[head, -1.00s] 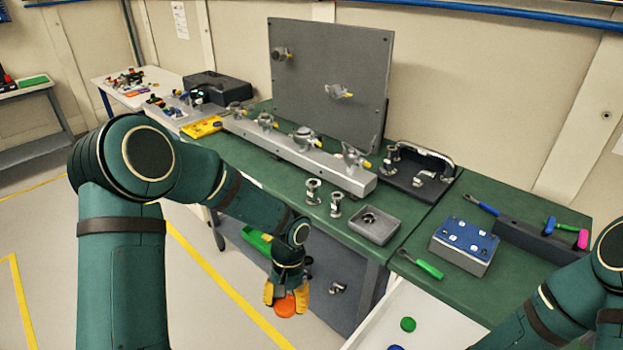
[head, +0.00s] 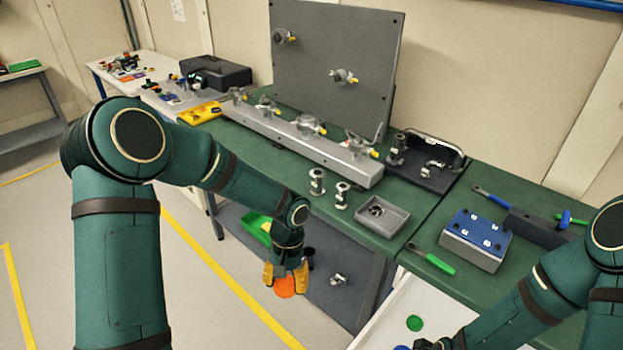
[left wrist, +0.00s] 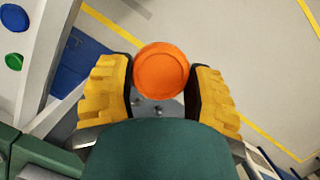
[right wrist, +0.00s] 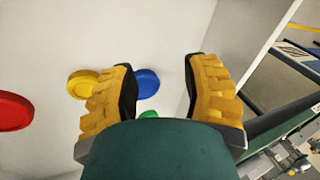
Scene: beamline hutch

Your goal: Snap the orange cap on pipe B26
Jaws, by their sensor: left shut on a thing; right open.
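The orange cap (head: 285,288) is held between the yellow fingers of my left gripper (head: 286,275), in the air in front of the bench. It also shows in the left wrist view (left wrist: 162,70), its round face toward the camera. No label B26 is readable, so I cannot tell which pipe it is. Pipe pieces show on the upright grey panel (head: 343,77), along the silver rail (head: 308,126), standing on the bench (head: 317,182) and on the bench's lower front (head: 338,279). My right gripper (right wrist: 160,75) is open and empty above loose caps in a white drawer.
The white drawer (right wrist: 80,40) holds red (right wrist: 12,111), yellow (right wrist: 95,82), blue (right wrist: 147,84) and green (right wrist: 149,114) caps. A grey tray (head: 398,222), a green-handled tool (head: 437,264) and a blue-topped block (head: 474,238) sit on the bench. Floor left of the bench is clear.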

